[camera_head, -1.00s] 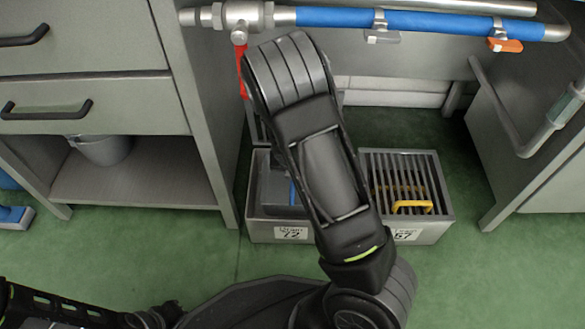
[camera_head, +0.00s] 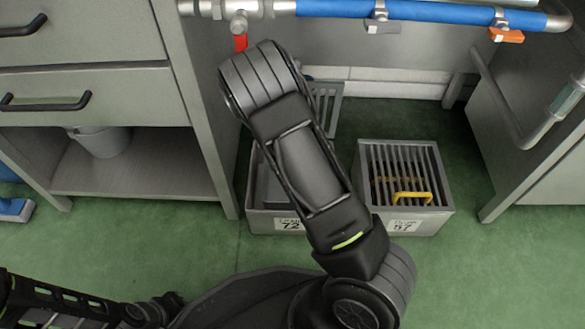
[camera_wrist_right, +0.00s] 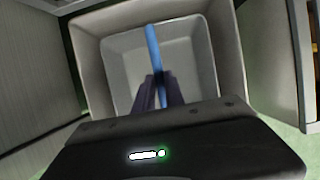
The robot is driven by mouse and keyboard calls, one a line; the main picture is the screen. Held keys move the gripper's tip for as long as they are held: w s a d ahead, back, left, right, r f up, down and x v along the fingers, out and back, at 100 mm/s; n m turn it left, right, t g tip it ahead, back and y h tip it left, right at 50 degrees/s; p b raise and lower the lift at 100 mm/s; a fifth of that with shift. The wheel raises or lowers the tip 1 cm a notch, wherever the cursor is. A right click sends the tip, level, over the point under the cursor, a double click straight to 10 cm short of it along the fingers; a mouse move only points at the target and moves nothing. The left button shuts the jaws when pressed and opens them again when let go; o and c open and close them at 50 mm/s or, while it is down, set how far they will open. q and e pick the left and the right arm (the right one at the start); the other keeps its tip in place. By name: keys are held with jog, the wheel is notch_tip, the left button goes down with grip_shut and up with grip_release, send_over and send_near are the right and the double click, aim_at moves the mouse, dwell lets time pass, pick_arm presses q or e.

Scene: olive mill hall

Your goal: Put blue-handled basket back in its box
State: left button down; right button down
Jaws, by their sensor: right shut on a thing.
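In the right wrist view, my right gripper (camera_wrist_right: 157,82) is shut on the blue handle (camera_wrist_right: 152,48) of a pale grey basket (camera_wrist_right: 118,62). The basket shows inside the outline of a larger grey box (camera_wrist_right: 88,52). I cannot tell whether it touches the box floor. In the head view, my right arm hides the gripper, the handle and much of the left box (camera_head: 258,223), labelled 72. A dark grey part of the basket (camera_head: 270,190) shows beside the arm.
Another grate (camera_head: 327,108) stands behind the boxes. Cabinets flank both sides, and a blue pipe (camera_head: 440,22) crosses above. Green floor is clear in front.

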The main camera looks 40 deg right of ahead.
pick_arm(q)
jog(key=shift+s, duration=0.35)
pick_arm(e)
jog(key=shift+f, duration=0.1)
jog(key=shift+f, duration=1.45)
jog(key=c, duration=1.3)
grip_release()
jog(key=shift+o, duration=0.3)
jog(key=o, duration=0.6)
jog(key=shift+c, duration=0.2)
pick_arm(q)
jog(key=shift+w, duration=0.1)
